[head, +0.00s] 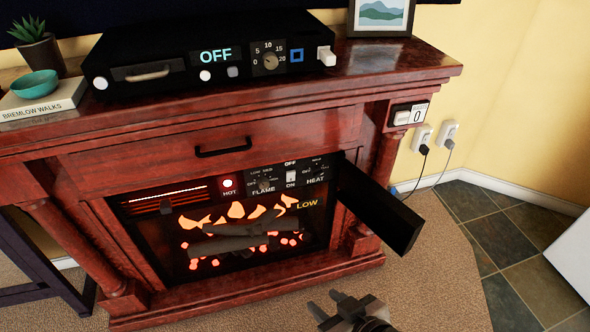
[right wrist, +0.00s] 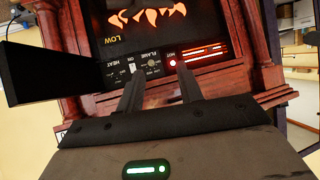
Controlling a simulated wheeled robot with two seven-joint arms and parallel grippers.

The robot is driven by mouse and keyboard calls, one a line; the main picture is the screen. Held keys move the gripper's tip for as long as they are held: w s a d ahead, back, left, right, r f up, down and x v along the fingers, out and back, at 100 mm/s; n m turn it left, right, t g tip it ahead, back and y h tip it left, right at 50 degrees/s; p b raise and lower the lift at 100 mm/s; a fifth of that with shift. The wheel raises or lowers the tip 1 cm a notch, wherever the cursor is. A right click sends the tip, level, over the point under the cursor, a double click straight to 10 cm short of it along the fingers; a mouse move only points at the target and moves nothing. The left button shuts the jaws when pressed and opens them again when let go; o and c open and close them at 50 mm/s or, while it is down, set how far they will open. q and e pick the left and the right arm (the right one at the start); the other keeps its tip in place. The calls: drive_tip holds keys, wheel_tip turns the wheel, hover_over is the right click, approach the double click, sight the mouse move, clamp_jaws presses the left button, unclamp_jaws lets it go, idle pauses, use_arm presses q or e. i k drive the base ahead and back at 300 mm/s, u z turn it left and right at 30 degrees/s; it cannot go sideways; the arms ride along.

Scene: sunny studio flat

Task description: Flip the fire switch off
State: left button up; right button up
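The electric fire (head: 235,250) is set in a dark red wooden surround; its flames and logs glow, and "LOW" shows in yellow. On its control strip, a small white fire switch (head: 290,177) sits between an "OFF" label above and an "ON" label below. It appears nearer "ON", but its tilt is too small to tell. A red "HOT" lamp (head: 228,183) is lit. My right gripper (head: 327,303) is open and empty, low in front of the fire. In the right wrist view its fingers (right wrist: 158,82) point at the strip, apart from it. My left gripper is out of view.
A black door (head: 380,208) stands swung out at the strip's right. A black box (head: 205,55) reading "OFF" sits on the mantel. Another white switch (head: 408,115) and wall plugs (head: 422,137) are at right. Carpet (head: 440,270) lies clear in front.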

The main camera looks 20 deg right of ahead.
sight(290, 175)
drive_tip(key=u, duration=1.25)
drive_tip(key=k, duration=0.5)
drive_tip(key=z, duration=0.8)
drive_tip(key=i, duration=1)
